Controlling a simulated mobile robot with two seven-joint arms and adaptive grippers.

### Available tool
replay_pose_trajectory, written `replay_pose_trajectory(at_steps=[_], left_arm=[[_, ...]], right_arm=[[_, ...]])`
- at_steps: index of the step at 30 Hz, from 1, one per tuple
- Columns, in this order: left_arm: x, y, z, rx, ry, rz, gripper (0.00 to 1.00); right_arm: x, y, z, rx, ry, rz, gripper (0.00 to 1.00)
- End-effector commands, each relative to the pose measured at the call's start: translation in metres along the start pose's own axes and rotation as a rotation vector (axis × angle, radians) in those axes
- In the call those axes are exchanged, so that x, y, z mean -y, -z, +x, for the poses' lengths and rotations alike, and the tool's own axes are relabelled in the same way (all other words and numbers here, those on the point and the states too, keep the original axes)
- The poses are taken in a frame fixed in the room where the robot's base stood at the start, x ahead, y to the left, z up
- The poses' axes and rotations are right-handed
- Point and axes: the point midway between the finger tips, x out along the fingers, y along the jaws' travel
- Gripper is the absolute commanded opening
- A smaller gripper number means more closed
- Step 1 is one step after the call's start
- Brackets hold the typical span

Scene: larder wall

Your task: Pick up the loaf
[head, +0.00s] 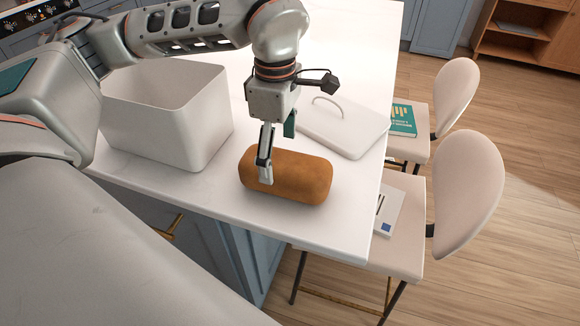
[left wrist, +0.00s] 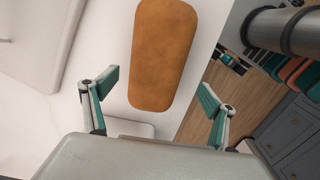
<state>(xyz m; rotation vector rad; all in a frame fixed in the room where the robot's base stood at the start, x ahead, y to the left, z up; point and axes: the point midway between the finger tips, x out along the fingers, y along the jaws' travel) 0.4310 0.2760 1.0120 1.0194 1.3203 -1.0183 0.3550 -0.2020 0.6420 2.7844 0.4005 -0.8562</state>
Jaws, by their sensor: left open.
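The loaf (head: 302,177) is a brown, rounded block lying on the white counter (head: 225,190) near its front edge. My left gripper (head: 268,163) is open and points down at the loaf's left part in the head view. One finger shows in front of the loaf there, and the other is mostly hidden behind. In the left wrist view the loaf (left wrist: 163,55) lies ahead, between the lines of the two spread fingers (left wrist: 160,95), with nothing gripped. I cannot tell whether a finger touches it. My right gripper is not in view.
A white open bin (head: 165,120) stands left of the loaf. A white lid with a handle (head: 345,127) lies flat behind the loaf to the right. Pale chairs (head: 465,195) stand along the counter's right side, with a teal book (head: 403,120) and a white book (head: 385,210) on their seats.

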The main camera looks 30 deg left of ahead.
Motion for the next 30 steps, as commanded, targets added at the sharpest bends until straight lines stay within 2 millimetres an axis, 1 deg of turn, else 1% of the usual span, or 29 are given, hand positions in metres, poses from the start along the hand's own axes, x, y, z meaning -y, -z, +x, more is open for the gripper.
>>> replay_pose_trajectory(at_steps=[1, 4, 10, 13, 17, 23, 24, 26, 27, 30], left_arm=[[0.000, 0.000, 0.007, 0.000, 0.002, 0.001, 0.85], [-0.001, -0.002, 0.015, 0.000, 0.002, 0.000, 0.85], [-0.006, -0.012, 0.042, 0.000, 0.005, 0.001, 0.85], [-0.007, -0.011, 0.054, 0.000, 0.003, 0.000, 0.85], [-0.007, -0.011, 0.062, 0.000, 0.002, 0.000, 0.85], [-0.007, -0.011, 0.062, 0.001, 0.000, 0.000, 0.85], [-0.007, -0.011, 0.062, 0.001, 0.000, 0.000, 0.80], [-0.007, -0.011, 0.062, 0.001, 0.000, 0.000, 0.65], [-0.007, -0.011, 0.062, 0.001, 0.000, 0.000, 0.54], [-0.007, -0.011, 0.062, 0.001, 0.001, 0.000, 0.31]], right_arm=[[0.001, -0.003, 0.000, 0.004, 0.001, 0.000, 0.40], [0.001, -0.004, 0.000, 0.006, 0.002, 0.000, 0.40], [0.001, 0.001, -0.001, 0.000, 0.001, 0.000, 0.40], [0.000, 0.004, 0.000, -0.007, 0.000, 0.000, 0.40], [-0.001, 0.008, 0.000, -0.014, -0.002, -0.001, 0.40], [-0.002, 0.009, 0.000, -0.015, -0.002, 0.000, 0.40], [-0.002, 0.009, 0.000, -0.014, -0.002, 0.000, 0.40], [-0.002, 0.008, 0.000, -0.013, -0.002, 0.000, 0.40], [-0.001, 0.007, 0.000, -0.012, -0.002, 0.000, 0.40], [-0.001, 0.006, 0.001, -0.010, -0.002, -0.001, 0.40]])
